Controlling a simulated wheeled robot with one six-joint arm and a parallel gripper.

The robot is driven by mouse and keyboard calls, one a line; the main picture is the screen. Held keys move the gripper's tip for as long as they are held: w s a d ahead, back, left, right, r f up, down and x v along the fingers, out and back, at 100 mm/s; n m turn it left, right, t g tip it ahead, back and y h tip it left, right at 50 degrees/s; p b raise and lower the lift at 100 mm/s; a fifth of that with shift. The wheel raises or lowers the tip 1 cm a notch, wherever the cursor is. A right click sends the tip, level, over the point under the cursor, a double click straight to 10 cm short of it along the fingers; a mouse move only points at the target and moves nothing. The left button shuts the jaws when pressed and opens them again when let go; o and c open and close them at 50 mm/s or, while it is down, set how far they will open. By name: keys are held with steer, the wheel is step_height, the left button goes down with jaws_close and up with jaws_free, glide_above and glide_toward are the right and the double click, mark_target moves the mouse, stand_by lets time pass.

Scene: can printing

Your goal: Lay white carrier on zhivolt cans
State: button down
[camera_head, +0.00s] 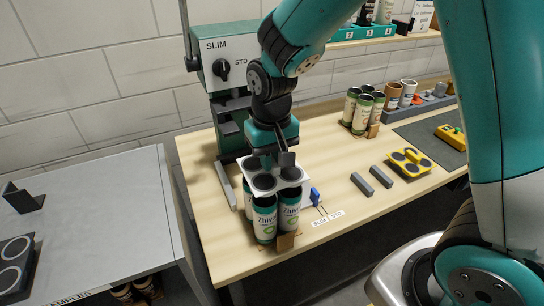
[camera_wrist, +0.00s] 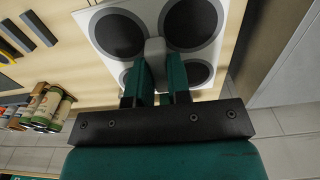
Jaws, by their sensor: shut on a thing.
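The white carrier (camera_head: 250,163) is a flat plate with several dark round spots and a grey middle grip; it also shows in the wrist view (camera_wrist: 98,12). My gripper (camera_head: 283,157) is above it. In the wrist view my gripper's green fingers (camera_wrist: 158,78) are shut on the grey grip. The zhivolt cans (camera_head: 264,222) stand upright directly under the plate near the table's front edge. They have dark green tops and pale labels. The plate is at their top height; I cannot tell whether it touches them. The rear cans are mostly hidden.
A SLIM/STD machine (camera_head: 222,65) stands behind. A blue-handled tool (camera_head: 315,196) and grey bars (camera_head: 371,179) lie to the right. A yellow carrier (camera_head: 409,162) lies farther right, with green-topped cans (camera_head: 362,110) behind. A grey table (camera_head: 100,215) stands left across a gap.

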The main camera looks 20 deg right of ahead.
steer(key=shift+f, duration=0.15)
steer(key=shift+f+b, duration=1.05)
steer(key=shift+f, duration=0.35)
steer(key=shift+f, duration=0.1)
steer(key=c, duration=1)
jaws_free()
step_height(320, 180, up, 18)
steer(key=shift+f+b, duration=0.25)
steer(key=shift+b, duration=0.7)
steer(key=shift+s, duration=0.1)
